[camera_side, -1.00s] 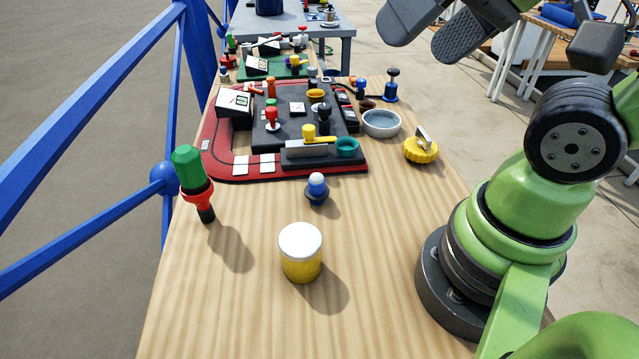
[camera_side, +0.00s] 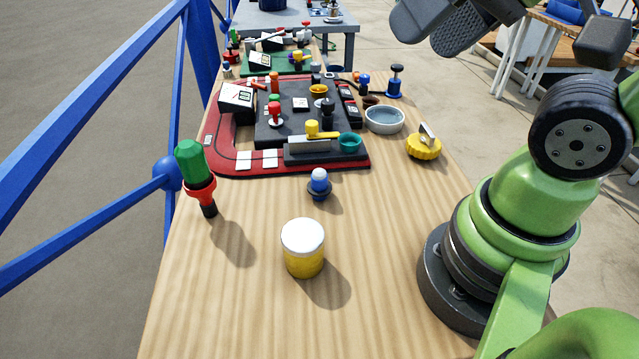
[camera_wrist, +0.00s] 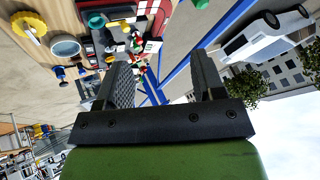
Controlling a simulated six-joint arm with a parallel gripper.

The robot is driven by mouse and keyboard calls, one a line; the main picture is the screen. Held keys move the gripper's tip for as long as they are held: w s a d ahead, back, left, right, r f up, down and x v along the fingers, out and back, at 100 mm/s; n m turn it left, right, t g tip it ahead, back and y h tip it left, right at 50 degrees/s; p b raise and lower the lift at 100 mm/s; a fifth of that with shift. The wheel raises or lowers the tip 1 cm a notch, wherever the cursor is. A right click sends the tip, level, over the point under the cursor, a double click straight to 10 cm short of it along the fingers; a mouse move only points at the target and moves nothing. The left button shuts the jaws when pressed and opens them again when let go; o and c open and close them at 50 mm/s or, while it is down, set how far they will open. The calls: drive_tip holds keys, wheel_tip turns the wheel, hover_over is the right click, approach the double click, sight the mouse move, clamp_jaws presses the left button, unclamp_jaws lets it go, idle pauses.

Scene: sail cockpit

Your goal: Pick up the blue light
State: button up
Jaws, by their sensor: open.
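The blue light seems to be the small blue piece with a pale rounded top (camera_side: 319,183). It stands upright on the wooden table (camera_side: 240,310), in front of the red and black panel and behind the white-lidded yellow jar. I cannot pick it out for sure in the wrist view. My gripper (camera_side: 438,26) is high above the table at the top right of the side view, well apart from the light. Its dark fingers are spread with nothing between them, as the wrist view also shows (camera_wrist: 162,62).
The yellow jar (camera_side: 303,250) stands near the light. A green and red light (camera_side: 195,172) stands at the left edge by the blue railing (camera_side: 90,235). The control panel (camera_side: 275,125), a grey bowl (camera_side: 384,119) and a yellow knob (camera_side: 424,147) lie beyond. The front table is mostly clear.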

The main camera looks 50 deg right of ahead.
drive_tip(key=w+d+f+m+g, duration=0.1)
drive_tip(key=w+f+m+g, duration=0.2)
drive_tip(key=w+m, duration=0.45)
drive_tip(key=m+g+h, duration=0.2)
drive_tip(key=m+g, duration=0.2)
drive_tip(key=m, duration=1.1)
hover_over(320, 170)
drive_tip(key=shift+n, duration=0.25)
wheel_tip(320, 170, down, 18)
drive_tip(key=shift+r, duration=0.15)
wheel_tip(320, 170, down, 4)
drive_tip(key=shift+f, duration=0.2)
wheel_tip(320, 170, down, 6)
drive_tip(key=shift+r, duration=0.15)
drive_tip(key=c, duration=0.7)
